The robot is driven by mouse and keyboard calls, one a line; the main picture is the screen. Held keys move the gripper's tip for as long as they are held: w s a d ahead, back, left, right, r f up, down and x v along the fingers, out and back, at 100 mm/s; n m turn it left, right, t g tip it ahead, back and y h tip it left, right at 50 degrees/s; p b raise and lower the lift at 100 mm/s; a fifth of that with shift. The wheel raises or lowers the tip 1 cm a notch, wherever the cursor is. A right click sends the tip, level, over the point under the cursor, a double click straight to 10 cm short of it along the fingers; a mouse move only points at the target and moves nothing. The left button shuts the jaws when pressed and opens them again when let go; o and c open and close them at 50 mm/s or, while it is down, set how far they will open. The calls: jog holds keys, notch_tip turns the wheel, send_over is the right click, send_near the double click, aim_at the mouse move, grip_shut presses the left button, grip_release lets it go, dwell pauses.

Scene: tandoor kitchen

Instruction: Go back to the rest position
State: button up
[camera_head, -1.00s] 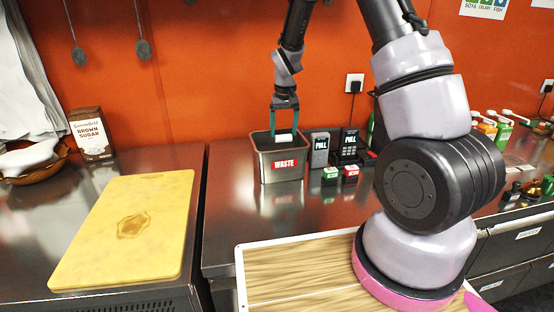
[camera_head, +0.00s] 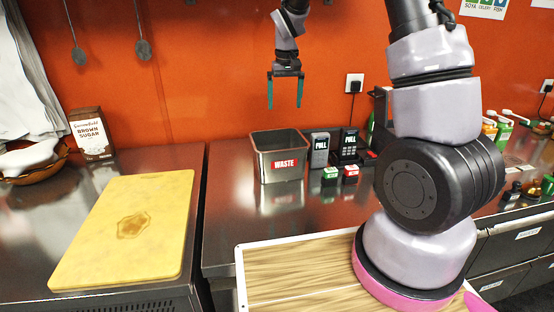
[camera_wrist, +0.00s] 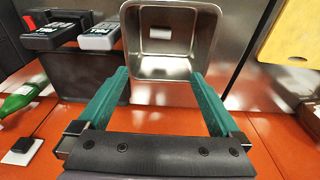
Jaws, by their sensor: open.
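My gripper (camera_head: 285,92) is open and empty in the head view, its two teal fingers pointing down. It hangs above the steel waste bin (camera_head: 262,162), clear of its rim. In the wrist view my gripper (camera_wrist: 160,100) shows its fingers spread, with the open bin (camera_wrist: 205,45) beyond them. A small whitish piece (camera_wrist: 160,33) lies on the bin's floor.
A yellow cutting board (camera_head: 100,240) lies on the left counter, with a brown sugar box (camera_head: 91,134) behind it. An orange wall (camera_head: 200,70) is behind.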

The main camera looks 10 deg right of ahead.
jog(key=shift+r, duration=0.2)
jog(key=s+d+r+m+t+y, duration=0.1)
jog(key=s+d+r+m+t, duration=0.15)
jog(key=s+r, duration=0.7)
jog(key=s+d+r+m+t+y, duration=0.1)
jog(key=s+d+r, duration=0.2)
jog(key=s+r, duration=0.6)
jog(key=s+t, duration=0.2)
jog(key=s, duration=0.8)
jog(key=shift+d+f+m, duration=0.15)
jog(key=shift+m, duration=0.2)
